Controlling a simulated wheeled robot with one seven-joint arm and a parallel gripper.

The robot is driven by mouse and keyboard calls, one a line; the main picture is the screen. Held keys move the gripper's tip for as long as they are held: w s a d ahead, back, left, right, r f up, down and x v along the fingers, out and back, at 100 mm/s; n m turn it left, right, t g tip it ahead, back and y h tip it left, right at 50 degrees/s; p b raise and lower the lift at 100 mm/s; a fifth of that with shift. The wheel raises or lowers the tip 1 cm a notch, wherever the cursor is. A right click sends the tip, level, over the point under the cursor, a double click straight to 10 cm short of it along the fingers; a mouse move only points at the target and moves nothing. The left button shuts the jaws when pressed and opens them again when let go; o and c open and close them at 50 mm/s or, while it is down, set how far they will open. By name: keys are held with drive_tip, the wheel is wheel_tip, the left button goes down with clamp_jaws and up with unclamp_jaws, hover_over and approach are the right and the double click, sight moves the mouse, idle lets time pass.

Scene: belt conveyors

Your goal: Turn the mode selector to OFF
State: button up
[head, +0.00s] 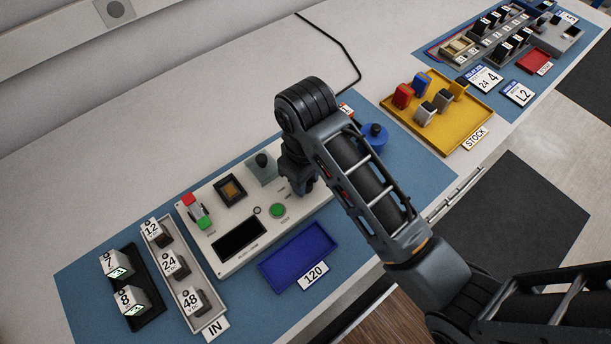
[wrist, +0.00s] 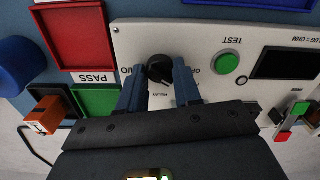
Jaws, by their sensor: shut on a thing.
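The mode selector (wrist: 159,67) is a dark round knob on a light grey test panel (wrist: 205,36). In the wrist view my gripper (wrist: 159,84) has its two blue-grey fingers on either side of the knob, shut on it. Printed labels beside the knob are partly covered by the fingers, so its setting cannot be read. In the head view my gripper (head: 298,180) points down at the right end of the panel (head: 215,238) and hides the knob.
The panel also has a green TEST button (wrist: 227,63), a dark display (wrist: 288,62) and a red-green switch (head: 196,211). Red (wrist: 75,32) and green (wrist: 97,101) trays lie beside it. A blue tray (head: 299,256) is in front. A blue knob-like thing (head: 374,136) stands right.

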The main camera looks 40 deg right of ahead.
drive_tip(key=n, duration=0.4)
drive_tip(key=shift+n, duration=0.3)
idle(0.3)
drive_tip(key=o, duration=1)
drive_tip(key=shift+o, duration=0.2)
